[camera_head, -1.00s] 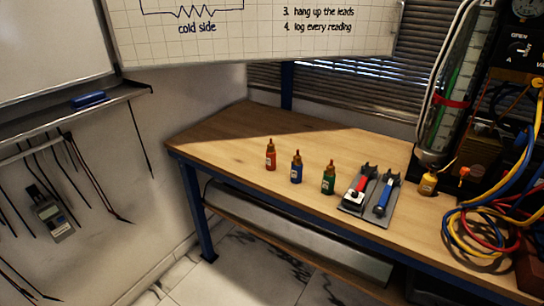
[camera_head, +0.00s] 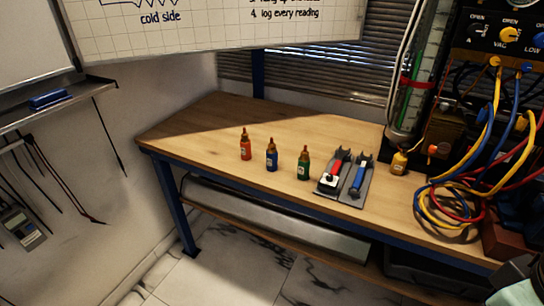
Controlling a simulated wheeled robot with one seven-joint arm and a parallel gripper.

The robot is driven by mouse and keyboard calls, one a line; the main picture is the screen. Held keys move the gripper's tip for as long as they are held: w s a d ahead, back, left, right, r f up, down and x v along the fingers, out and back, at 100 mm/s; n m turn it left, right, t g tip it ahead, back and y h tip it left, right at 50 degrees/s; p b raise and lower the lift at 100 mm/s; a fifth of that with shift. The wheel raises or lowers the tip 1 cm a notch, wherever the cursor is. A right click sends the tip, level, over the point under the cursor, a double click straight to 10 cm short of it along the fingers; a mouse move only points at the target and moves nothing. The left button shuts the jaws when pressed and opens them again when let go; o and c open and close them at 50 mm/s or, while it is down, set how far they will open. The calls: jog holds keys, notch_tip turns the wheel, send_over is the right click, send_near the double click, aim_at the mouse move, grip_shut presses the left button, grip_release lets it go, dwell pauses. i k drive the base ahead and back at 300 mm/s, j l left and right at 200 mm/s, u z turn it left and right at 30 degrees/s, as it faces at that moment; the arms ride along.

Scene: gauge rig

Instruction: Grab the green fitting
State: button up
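A green strip also shows inside the clear upright tube (camera_head: 410,90) at the back right. My gripper's fingers are not in view. A dark and pale green shape at the bottom right corner is cut off by the frame edge, and I cannot tell what it is.
The bench's left end is clear.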

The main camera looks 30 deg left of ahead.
aim_at(304, 162)
jog(key=i+j+u, duration=0.15)
jog(key=j+u, duration=0.25)
jog(key=i+j+u, duration=0.2)
jog(key=u, duration=0.15)
jog(key=i+j+u, duration=0.25)
jog(key=u, duration=0.15)
